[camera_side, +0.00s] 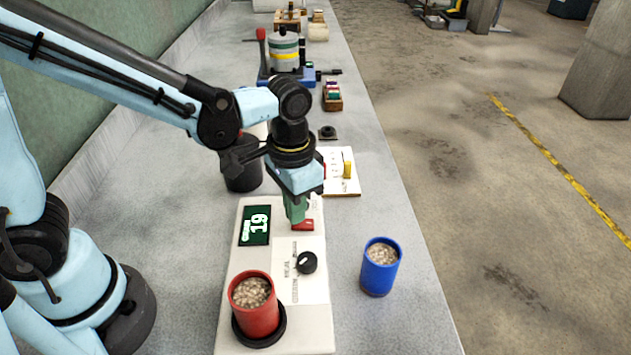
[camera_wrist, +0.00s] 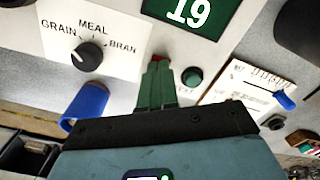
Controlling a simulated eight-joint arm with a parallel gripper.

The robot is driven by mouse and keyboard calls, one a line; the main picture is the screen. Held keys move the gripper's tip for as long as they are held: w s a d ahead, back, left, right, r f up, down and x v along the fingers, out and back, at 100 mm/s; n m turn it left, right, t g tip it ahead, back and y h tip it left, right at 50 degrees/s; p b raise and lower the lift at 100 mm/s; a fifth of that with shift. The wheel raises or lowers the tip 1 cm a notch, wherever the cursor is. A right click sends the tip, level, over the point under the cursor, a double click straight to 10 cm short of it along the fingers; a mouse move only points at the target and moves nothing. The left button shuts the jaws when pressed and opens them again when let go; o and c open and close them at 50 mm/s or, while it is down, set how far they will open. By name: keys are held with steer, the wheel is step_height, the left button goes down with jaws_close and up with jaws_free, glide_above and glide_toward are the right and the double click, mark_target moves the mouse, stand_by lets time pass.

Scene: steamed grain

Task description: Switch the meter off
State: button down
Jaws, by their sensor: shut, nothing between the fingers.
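The meter (camera_side: 235,290) is a long white unit on the bench. Its lit green display (camera_side: 255,225) reads 19, also seen in the wrist view (camera_wrist: 188,12). A black knob (camera_side: 307,262) sits beside the labels GRAIN, MEAL and BRAN; it shows in the wrist view (camera_wrist: 88,53). A red switch (camera_side: 303,225) is near the meter's far end. My gripper (camera_side: 296,218) points down at it, green fingers closed with nothing between them. In the wrist view the fingertips (camera_wrist: 158,66) cover most of the red switch (camera_wrist: 159,58). I cannot tell whether they touch it.
A red cup of grain (camera_side: 255,312) stands on the meter's black pad. A blue cup of grain (camera_side: 380,268) stands right of the meter. A white panel with a yellow piece (camera_side: 347,170) lies beyond. A green button (camera_wrist: 192,77) is beside my fingertips.

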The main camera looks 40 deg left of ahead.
steer(key=shift+f, duration=0.4)
steer(key=shift+r, duration=3.5)
steer(key=s+a+r+n+t, duration=0.1)
steer(key=s+a+n+t, duration=0.1)
steer(key=a+t, duration=0.5)
steer(key=shift+s+a+r+n, duration=0.25)
steer(key=shift+a+n, duration=0.25)
steer(key=shift+a, duration=1.5)
